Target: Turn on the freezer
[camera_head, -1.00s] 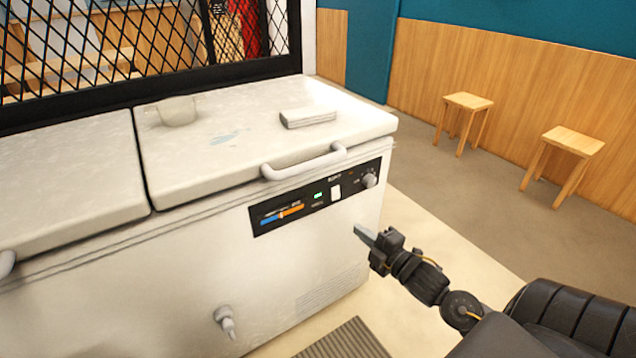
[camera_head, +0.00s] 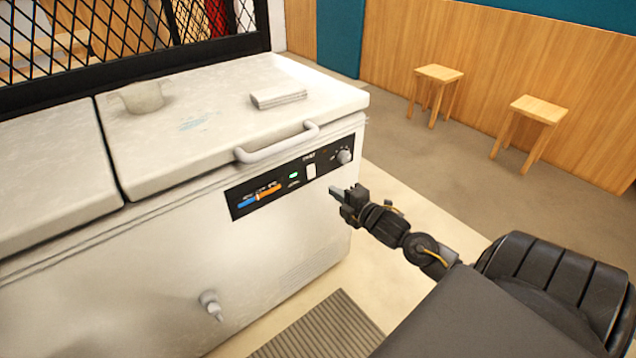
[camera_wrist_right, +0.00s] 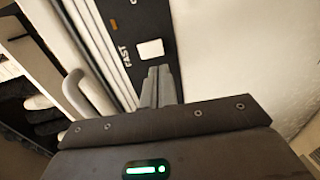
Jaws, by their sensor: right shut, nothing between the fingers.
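The white chest freezer (camera_head: 130,270) stands at the left, its two lids closed. Its black control panel (camera_head: 245,206) is on the front near the right end. The panel carries a green lit display (camera_head: 294,176), a white switch (camera_head: 311,171) and a round knob (camera_head: 344,156). My right gripper (camera_head: 335,190) is shut and empty, in front of the panel and a little below it in the picture. In the right wrist view the shut fingertips (camera_wrist_right: 160,70) point at the white switch (camera_wrist_right: 150,49), just short of it; contact cannot be told. My left gripper is not in view.
A lid handle (camera_head: 277,145) juts out above the panel. A drain tap (camera_head: 211,305) sticks out low on the front. Two wooden stools (camera_head: 438,75) stand along the far wall.

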